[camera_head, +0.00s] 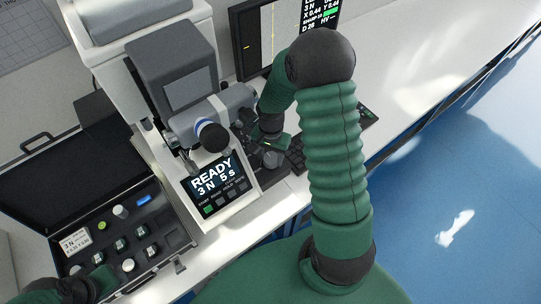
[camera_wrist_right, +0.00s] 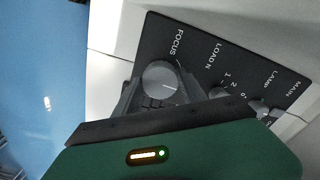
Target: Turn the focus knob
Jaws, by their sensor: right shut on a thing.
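The grey hardness tester (camera_head: 172,75) stands on the bench, with a lit screen (camera_head: 212,187) reading READY, 3 N, 5 s. In the right wrist view, the round grey focus knob (camera_wrist_right: 163,80) sits on a dark side panel under the label FOCUS. My right gripper (camera_wrist_right: 160,88) is shut on the focus knob, with dark fingers around it. In the head view my right gripper (camera_head: 268,152) is at the tester's right side, and the knob is hidden there. Part of my left arm shows at the lower left; its fingers are not visible.
An open black case (camera_head: 75,180) with several small blocks lies left of the tester. A monitor (camera_head: 265,35) and a keyboard (camera_head: 297,160) are to the right. Blue floor is clear beyond the bench.

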